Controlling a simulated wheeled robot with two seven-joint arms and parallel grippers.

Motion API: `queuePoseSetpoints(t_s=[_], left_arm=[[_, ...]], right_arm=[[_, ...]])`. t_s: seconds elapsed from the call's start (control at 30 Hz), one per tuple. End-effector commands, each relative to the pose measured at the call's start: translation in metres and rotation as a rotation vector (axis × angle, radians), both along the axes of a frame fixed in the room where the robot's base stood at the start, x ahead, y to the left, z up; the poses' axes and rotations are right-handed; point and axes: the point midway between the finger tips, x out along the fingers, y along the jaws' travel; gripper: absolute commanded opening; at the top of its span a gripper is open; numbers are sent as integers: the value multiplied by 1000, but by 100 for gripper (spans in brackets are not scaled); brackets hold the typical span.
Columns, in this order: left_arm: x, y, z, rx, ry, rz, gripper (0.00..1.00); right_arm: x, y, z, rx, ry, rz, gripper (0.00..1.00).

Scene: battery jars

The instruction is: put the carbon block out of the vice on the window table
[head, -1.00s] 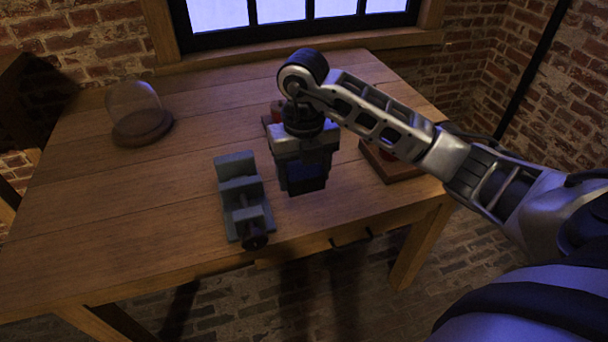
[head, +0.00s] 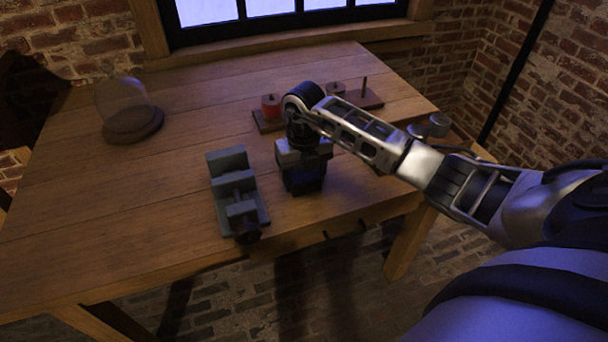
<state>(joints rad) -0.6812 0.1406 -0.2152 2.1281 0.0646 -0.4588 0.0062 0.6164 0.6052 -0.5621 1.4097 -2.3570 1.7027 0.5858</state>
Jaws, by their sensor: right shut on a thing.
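The grey vice (head: 236,196) stands on the wooden window table (head: 110,200) near its front edge. Its jaws look empty from here. My right gripper (head: 304,186) points down just right of the vice, low over the table. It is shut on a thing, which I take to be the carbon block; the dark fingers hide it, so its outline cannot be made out. Whether it touches the table top cannot be told. My left gripper is not in view.
A glass dome on a round wooden base (head: 133,122) stands at the back left. A red coil on a wooden base (head: 270,106) and another wooden stand with a post (head: 363,96) are behind my right gripper.

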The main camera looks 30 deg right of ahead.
Motion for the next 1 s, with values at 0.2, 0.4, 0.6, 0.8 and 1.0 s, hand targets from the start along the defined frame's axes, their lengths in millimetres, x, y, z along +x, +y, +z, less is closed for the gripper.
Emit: queuePoseSetpoints(t_s=[0.2, 0.4, 0.6, 0.8, 1.0], left_arm=[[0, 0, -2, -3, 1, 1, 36], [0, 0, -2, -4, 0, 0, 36], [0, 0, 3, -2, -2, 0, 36], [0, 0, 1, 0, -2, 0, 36], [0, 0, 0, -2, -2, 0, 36]], right_arm=[[0, 0, -3, 1, -1, -1, 74], [0, 0, -3, 0, 0, -1, 85], [0, 0, 3, 0, 0, -1, 85], [1, 0, 34, 0, -6, 1, 85], [1, 0, 78, -2, -6, 0, 85]])
